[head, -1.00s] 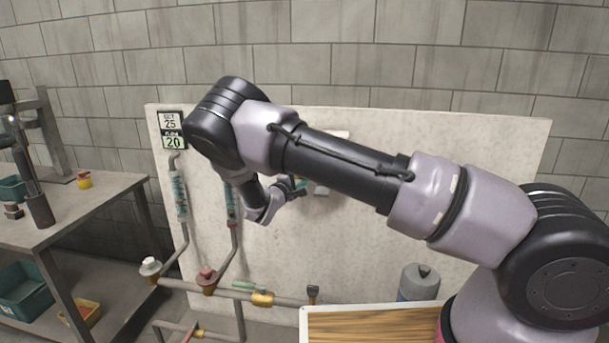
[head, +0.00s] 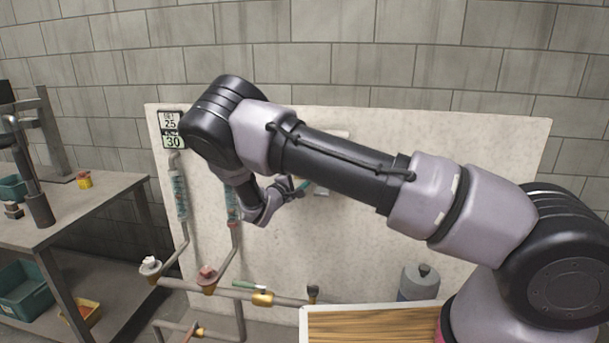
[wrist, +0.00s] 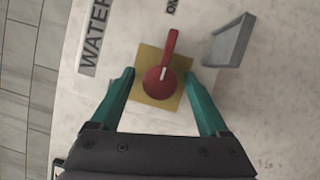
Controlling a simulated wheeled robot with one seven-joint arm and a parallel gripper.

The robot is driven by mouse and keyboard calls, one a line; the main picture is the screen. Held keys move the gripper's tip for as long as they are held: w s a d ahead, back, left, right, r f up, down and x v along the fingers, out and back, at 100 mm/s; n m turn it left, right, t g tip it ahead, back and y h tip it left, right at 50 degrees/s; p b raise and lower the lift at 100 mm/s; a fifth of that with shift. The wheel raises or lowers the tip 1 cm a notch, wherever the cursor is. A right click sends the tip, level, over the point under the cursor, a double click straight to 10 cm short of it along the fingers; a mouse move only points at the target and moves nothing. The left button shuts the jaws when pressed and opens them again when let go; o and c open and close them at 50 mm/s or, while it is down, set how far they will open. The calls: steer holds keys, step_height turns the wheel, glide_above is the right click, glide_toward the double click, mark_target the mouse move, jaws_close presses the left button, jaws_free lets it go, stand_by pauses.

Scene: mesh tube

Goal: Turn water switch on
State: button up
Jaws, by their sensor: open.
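The water switch (wrist: 163,78) is a round red knob with a red lever on a yellow plate (wrist: 150,96). In the wrist view its lever points up toward the small "ON" label (wrist: 172,6). A "WATER" label (wrist: 95,38) is at the left. My gripper (wrist: 158,76) is open, with one teal finger on each side of the knob. Both fingers look apart from the lever. In the head view my gripper (head: 292,187) is in front of the pale panel (head: 400,230), and the switch is mostly hidden there.
A grey metal bracket (wrist: 229,42) sticks out close to the right finger. Pipes with a white-topped valve (head: 149,265), a red valve (head: 207,277) and a brass fitting (head: 262,299) run below. A display (head: 171,131) is at the panel's upper left. A metal table (head: 70,205) stands at left.

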steer(key=r+v, duration=0.1)
steer(key=v, duration=0.8)
steer(key=shift+s+a+f, duration=0.2)
steer(key=shift+s+f, duration=0.15)
steer(key=shift+f, duration=0.15)
steer(key=s+d+r+m+g+y, duration=0.1)
steer(key=s+d+r+m+g, duration=0.1)
steer(key=d+r+m+g, duration=0.4)
steer(key=s+d+r+m+g, duration=0.1)
steer(key=s+d+r+g, duration=0.15)
steer(key=d, duration=0.65)
steer(key=s+d+r+m+g+y, duration=0.1)
steer(key=s+d+r+m+g, duration=0.15)
steer(key=d+m+g, duration=0.35)
steer(key=s+d+r+m+t+y, duration=0.2)
steer(key=s+r+y, duration=0.3)
steer(key=s+r, duration=0.5)
steer(key=s+d+r+m+t+y, duration=0.2)
steer(key=s+d+r+y, duration=0.3)
steer(key=s+r, duration=0.5)
steer(key=shift+s+d+r+m+t, duration=0.3)
steer(key=shift+s+m+t, duration=0.1)
steer(key=shift+s+t, duration=0.45)
